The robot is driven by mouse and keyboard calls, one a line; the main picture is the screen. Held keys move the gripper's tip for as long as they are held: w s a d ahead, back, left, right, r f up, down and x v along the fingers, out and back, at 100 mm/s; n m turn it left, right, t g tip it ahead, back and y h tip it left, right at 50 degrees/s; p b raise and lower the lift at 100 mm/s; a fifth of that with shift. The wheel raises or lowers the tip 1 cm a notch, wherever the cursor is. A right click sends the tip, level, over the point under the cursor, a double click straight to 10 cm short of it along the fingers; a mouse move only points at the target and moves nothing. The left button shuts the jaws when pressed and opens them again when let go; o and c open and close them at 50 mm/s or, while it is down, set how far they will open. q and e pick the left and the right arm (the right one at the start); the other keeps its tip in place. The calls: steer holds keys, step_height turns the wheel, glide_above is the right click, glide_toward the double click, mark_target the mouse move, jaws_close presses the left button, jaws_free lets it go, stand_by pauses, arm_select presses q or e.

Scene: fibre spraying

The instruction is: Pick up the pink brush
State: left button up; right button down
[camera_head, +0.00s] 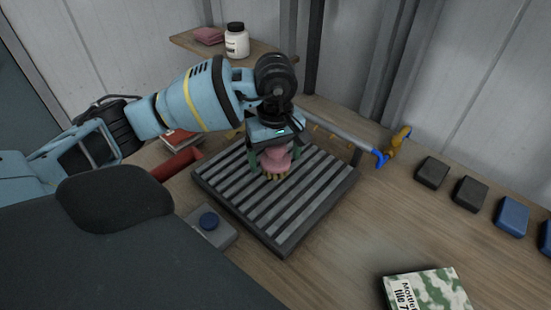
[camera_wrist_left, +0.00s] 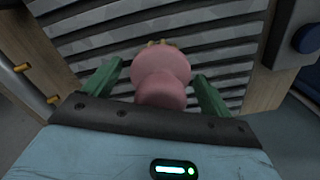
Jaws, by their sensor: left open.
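The pink brush (camera_head: 276,160) is on the slatted grey rack (camera_head: 313,196), with yellowish bristles at its lower end in the head view. My left gripper (camera_head: 271,160) is directly over it, with the fingers reaching down on either side. In the left wrist view, the pink brush (camera_wrist_left: 162,75) lies between the two green fingers of my left gripper (camera_wrist_left: 160,82). The fingers are apart, and gaps show between them and the brush. My right gripper is not in view.
A grey box with a blue knob (camera_head: 208,221) sits at the rack's near left. A blue-and-yellow tool (camera_head: 391,149) is behind the rack. Dark and blue blocks (camera_head: 470,192) line the right. A white jar (camera_head: 236,41) stands on a back shelf. Bare wood lies right of the rack.

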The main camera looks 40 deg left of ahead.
arm_select(q)
steer(key=c, duration=1.1)
steer(key=shift+r, duration=0.2)
steer(key=shift+r, duration=0.25)
steer(key=r, duration=0.1)
steer(key=s+r, duration=0.1)
steer(key=shift+r, duration=0.35)
steer(key=s+r+b, duration=0.1)
steer(key=s+b, duration=0.1)
steer(key=s, duration=1.3)
steer(key=shift+a+r, duration=0.2)
steer(key=shift+a, duration=0.15)
